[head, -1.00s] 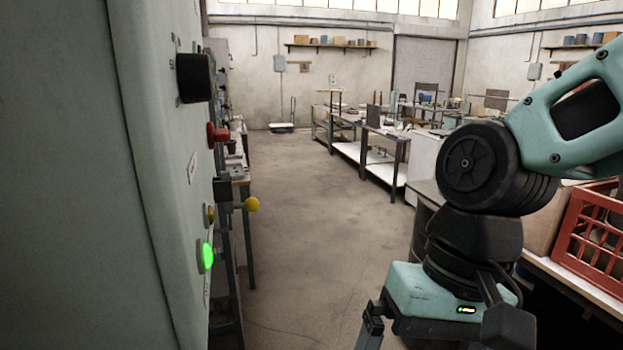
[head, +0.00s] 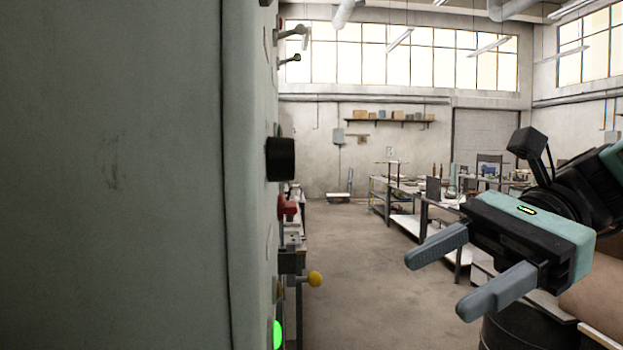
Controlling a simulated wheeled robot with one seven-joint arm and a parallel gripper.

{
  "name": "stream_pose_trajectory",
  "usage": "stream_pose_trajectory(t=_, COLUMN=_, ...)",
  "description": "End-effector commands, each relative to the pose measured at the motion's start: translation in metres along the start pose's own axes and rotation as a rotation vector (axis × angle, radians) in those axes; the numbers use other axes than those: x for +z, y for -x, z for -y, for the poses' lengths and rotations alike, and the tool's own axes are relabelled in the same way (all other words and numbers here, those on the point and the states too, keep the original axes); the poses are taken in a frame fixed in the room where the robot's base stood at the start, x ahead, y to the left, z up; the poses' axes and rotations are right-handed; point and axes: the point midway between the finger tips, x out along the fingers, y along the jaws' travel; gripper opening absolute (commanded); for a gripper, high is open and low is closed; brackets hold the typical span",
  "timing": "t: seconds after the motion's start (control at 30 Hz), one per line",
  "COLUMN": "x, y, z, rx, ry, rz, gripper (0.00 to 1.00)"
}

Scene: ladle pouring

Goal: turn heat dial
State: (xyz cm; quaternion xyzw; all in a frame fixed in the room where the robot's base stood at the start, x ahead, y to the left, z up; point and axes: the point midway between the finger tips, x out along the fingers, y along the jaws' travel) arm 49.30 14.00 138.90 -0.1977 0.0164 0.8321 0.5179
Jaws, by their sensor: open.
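A black dial (head: 281,159) sticks out from the front face of the pale green cabinet (head: 170,180), seen nearly edge-on in the head view. Its markings cannot be made out from this angle. My gripper (head: 436,278) is at the right, fingers spread apart and pointing left toward the cabinet. It is open and empty, and stands well clear of the dial, lower in the picture.
On the same face are a red button (head: 289,207), a yellow-knobbed lever (head: 314,279), a lit green button (head: 277,334) and toggle levers (head: 292,33) above. Open floor (head: 350,260) lies between cabinet and gripper. Workbenches (head: 430,205) stand behind; a dark drum (head: 515,328) is below my gripper.

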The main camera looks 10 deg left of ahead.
Motion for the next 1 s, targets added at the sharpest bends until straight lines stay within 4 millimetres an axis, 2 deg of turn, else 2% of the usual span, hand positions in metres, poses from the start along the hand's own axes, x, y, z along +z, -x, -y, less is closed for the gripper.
stream_pose_trajectory(t=0.03, x=0.020, y=0.021, z=0.016, rx=-0.049, ry=-0.046, rz=0.086, gripper=0.57)
stream_pose_trajectory(t=0.13, x=0.051, y=0.054, z=0.035, rx=-0.102, ry=-0.107, rz=0.231, gripper=0.57)
stream_pose_trajectory(t=0.23, x=0.069, y=0.074, z=0.042, rx=-0.122, ry=-0.132, rz=0.313, gripper=0.57)
stream_pose_trajectory(t=0.33, x=0.076, y=0.078, z=0.045, rx=-0.126, ry=-0.138, rz=0.342, gripper=0.57)
stream_pose_trajectory(t=0.47, x=0.082, y=0.066, z=0.046, rx=-0.123, ry=-0.139, rz=0.345, gripper=0.57)
stream_pose_trajectory(t=0.57, x=0.089, y=0.049, z=0.049, rx=-0.121, ry=-0.140, rz=0.344, gripper=0.57)
stream_pose_trajectory(t=1.0, x=0.119, y=-0.038, z=0.062, rx=-0.120, ry=-0.140, rz=0.341, gripper=0.57)
